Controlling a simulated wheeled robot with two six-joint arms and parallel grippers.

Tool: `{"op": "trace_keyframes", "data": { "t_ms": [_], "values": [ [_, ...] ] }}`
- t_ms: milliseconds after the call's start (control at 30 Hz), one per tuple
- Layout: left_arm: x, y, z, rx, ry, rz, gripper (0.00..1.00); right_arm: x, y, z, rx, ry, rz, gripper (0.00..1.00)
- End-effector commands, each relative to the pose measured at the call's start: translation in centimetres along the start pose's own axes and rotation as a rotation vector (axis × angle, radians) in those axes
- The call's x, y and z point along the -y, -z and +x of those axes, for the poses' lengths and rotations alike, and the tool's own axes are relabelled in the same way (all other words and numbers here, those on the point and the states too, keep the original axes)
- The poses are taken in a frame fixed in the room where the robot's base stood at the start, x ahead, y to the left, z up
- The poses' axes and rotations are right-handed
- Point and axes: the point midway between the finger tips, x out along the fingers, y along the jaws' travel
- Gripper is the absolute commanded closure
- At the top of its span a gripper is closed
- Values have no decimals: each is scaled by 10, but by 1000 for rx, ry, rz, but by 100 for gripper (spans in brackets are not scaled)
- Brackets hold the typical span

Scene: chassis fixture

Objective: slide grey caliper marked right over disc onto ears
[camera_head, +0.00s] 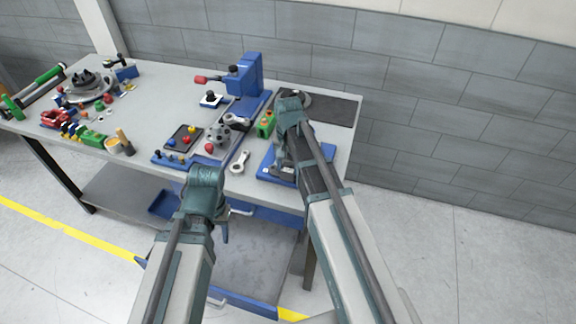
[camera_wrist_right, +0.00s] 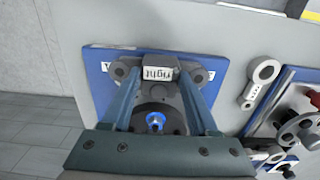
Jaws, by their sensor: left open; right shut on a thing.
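The grey caliper (camera_wrist_right: 160,76) has a white label reading "right", upside down in the right wrist view. My right gripper (camera_wrist_right: 160,86) is shut on it, one finger along each side. Just below the caliper in that view is the dark round disc (camera_wrist_right: 146,112) with a blue-ringed hub. Rounded grey lugs (camera_wrist_right: 203,73) show on both sides of the caliper; I cannot tell whether it touches the ears. The blue fixture plate (camera_wrist_right: 98,56) lies underneath. My left gripper (camera_head: 223,229) is open, mostly hidden behind its own arm, in front of the table edge.
A grey link with a ring end (camera_head: 239,162) lies left of the fixture. A green block (camera_head: 265,124), a tray with coloured knobs (camera_head: 183,139) and a blue vise-like stand (camera_head: 245,76) are nearby. A dark mat (camera_head: 335,109) lies at the back right.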

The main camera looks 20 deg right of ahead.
Motion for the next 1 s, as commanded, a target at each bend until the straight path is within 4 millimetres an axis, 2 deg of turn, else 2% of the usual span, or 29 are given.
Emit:
{"op": "trace_keyframes", "data": {
  "t_ms": [500, 1000],
  "values": [
    [0, 0, 0, 0, 0, 0, 53, 0, 12, 0, 0, 0, 0, 100],
    [0, 0, 0, 0, 0, 0, 53, 0, 12, 0, 0, 0, 0, 100]
  ]
}}
